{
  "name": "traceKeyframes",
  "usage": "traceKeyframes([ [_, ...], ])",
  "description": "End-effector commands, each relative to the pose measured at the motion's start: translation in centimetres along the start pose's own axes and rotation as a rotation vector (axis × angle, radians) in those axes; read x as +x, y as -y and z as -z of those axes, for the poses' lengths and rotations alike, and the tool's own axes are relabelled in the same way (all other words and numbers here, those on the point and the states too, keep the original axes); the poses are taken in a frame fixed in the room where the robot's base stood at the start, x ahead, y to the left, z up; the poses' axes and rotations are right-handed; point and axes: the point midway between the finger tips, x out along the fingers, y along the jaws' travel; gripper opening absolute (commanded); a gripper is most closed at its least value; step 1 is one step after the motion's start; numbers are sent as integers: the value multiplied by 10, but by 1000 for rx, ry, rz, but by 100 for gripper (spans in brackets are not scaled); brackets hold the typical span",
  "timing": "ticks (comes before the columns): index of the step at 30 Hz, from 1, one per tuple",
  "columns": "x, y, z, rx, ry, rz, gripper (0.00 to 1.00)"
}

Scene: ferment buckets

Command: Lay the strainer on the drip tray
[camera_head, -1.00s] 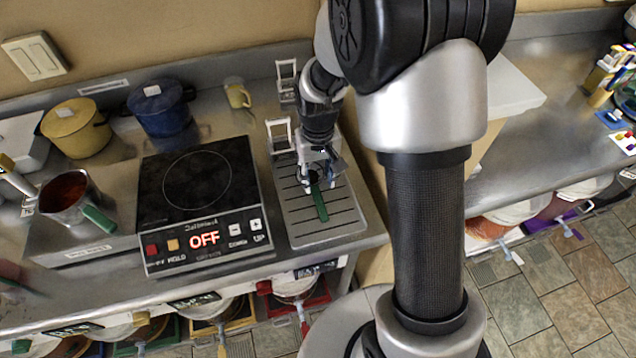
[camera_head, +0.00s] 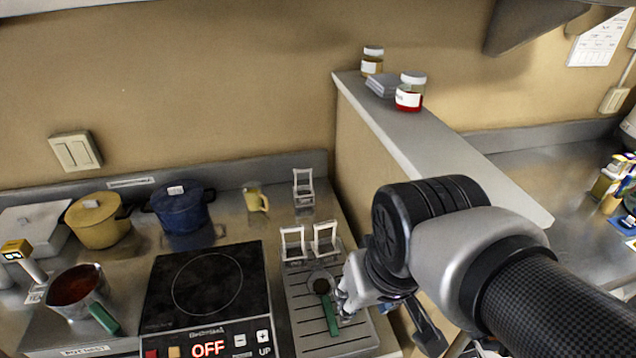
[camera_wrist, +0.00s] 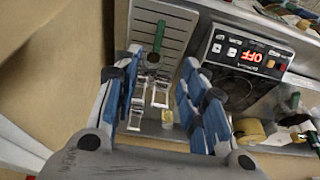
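The strainer (camera_head: 330,312), with a green handle and a small dark round bowl, lies on the drip tray (camera_head: 302,318), a grey slotted plate right of the hotplate. Its handle points toward the front edge of the counter. In the wrist view the strainer (camera_wrist: 160,36) lies on the tray (camera_wrist: 180,38), apart from my fingers. My gripper (camera_head: 345,306) is at the right side of the tray, close to the strainer. In the wrist view my gripper (camera_wrist: 162,62) has its blue-padded fingers spread, with nothing held between them.
Clear frames (camera_head: 308,242) stand at the tray's back edge. The hotplate (camera_head: 207,285), showing OFF, is left of it. A partition (camera_head: 440,145) rises right of the tray.

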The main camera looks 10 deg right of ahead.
Motion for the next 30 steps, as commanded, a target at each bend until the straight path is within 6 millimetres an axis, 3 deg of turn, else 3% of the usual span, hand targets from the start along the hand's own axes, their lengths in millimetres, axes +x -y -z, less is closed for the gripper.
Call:
traceKeyframes([
  [3, -14, 0, -24, 0, -52, -1, 39],
  [8, -20, -1, -38, 0, -80, -1, 39],
  [30, -17, -1, -41, 0, -81, -1, 39],
])
